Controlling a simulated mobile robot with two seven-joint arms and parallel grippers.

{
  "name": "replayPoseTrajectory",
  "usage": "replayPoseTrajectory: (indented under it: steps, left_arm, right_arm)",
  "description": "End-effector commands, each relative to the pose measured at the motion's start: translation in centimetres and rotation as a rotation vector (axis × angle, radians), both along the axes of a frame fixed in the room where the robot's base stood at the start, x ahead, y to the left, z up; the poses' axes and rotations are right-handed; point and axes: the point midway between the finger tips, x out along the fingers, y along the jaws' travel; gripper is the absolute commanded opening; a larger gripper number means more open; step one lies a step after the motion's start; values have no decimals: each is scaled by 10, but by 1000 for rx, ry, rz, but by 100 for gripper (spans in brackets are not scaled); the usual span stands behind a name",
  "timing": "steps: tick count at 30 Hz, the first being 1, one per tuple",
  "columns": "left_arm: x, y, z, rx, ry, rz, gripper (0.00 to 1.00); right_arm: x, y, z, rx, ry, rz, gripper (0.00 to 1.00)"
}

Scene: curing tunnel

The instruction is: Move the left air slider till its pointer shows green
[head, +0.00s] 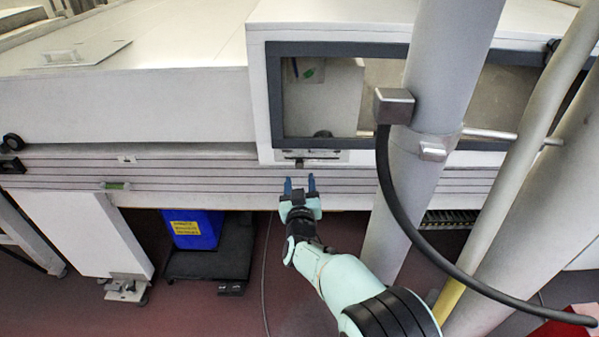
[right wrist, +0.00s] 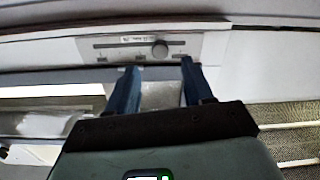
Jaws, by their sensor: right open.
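A pale slider plate (head: 325,155) with a dark knob (head: 299,162) sits on the machine's front below the window; I cannot tell whether it is the left air slider. In the right wrist view the plate (right wrist: 120,50) shows a long slot with a round grey knob (right wrist: 160,48) right of its middle. My right gripper (head: 300,181) is open and empty, its blue fingers just below the plate, apart from the knob. In the right wrist view the fingertips (right wrist: 158,64) lie either side below the knob. A small green mark (head: 309,72) shows behind the window; whether it is the pointer is unclear.
A thick grey post (head: 425,130) with a black cable stands right of my gripper and hides part of the window (head: 275,95). Ribbed rails (head: 200,180) run along the front. A blue bin (head: 193,229) stands below left. The space left of my gripper is clear.

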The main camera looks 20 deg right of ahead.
Motion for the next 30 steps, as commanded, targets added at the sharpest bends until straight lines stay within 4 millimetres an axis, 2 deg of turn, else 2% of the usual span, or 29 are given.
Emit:
replayPoseTrajectory:
  steps: [3,9,15,23,24,26,28,30]
  left_arm:
    - [4,2,-5,6,-11,5,43]
    - [9,4,-8,11,-24,11,43]
    - [11,5,-9,13,-29,12,43]
    - [11,5,-9,13,-30,12,43]
    - [11,5,-9,13,-30,12,43]
    - [11,5,-9,13,-30,12,43]
    - [11,5,-9,13,-30,12,43]
    - [11,5,-9,13,-30,12,43]
  right_arm:
    - [21,-6,-1,-1,-1,-3,52]
    - [45,-12,-1,-1,0,-1,52]
    - [54,-14,0,0,1,1,52]
    - [55,-14,0,0,1,1,52]
    - [55,-14,0,0,1,1,45]
    - [55,-14,0,1,1,1,25]
    - [55,-14,0,1,1,1,3]
    - [55,-14,0,1,1,1,0]
